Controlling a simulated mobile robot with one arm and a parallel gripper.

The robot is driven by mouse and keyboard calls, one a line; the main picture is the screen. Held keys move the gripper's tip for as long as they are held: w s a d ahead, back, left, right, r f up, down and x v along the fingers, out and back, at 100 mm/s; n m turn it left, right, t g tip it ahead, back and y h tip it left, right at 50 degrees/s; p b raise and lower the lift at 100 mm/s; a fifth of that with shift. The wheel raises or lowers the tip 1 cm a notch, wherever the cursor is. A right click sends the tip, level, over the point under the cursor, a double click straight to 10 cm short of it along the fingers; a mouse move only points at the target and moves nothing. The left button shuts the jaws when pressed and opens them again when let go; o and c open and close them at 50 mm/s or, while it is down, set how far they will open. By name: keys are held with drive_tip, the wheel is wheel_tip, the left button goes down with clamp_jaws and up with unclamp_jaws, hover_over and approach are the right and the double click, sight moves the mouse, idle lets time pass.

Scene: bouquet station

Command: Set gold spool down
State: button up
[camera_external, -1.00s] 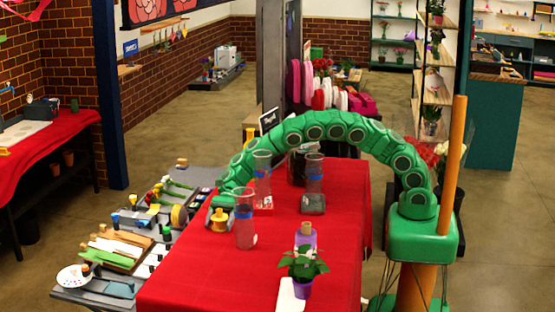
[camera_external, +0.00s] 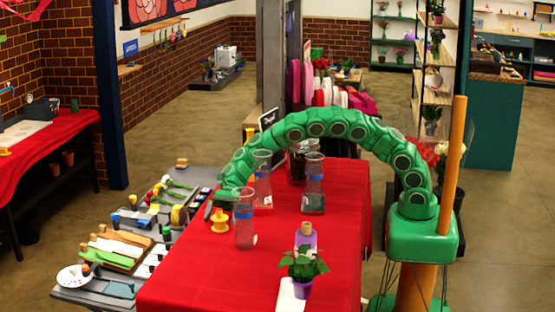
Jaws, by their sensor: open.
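The gold spool (camera_external: 219,222) stands upright near the left edge of the red-covered table (camera_external: 200,268). My gripper (camera_external: 212,209) is at the end of my green arm, just above and to the left of the spool. It is open. The fingers are small and dark here, and I cannot tell whether they touch the spool.
Two more clear vases (camera_external: 263,185) (camera_external: 313,185) stand farther back. A purple bottle (camera_external: 306,239) and a potted plant (camera_external: 302,266) are at the front. A lower grey side table (camera_external: 75,294) with tools lies to the left. The red table's front left is clear.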

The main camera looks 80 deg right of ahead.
drive_tip(key=v, duration=0.9)
drive_tip(key=shift+d, duration=0.1)
